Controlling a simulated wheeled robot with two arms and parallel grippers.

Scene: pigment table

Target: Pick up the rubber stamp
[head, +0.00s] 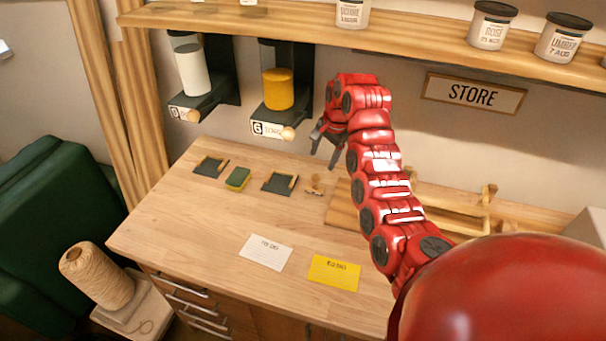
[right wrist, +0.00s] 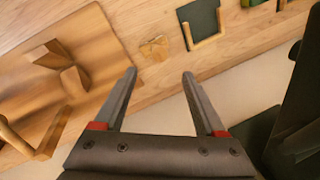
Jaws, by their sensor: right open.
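The rubber stamp appears to be the small light-wood piece (head: 315,184) on the table, just right of a dark pad; its fine shape is too small to tell. It also shows in the right wrist view (right wrist: 155,47), beyond the fingertips and roughly between their lines. My right gripper (head: 322,152) is open and empty, above the back of the table near the stamp, not touching it. The open fingers also show in the right wrist view (right wrist: 160,73). My left gripper is not in view.
Dark pads with wooden edges (head: 208,167) (head: 277,184) and a green-yellow sponge (head: 237,179) lie left of the stamp. A wooden board (head: 343,207) with a raised frame is to the right. White (head: 264,253) and yellow (head: 334,273) cards lie in front. Dispensers (head: 278,90) hang behind.

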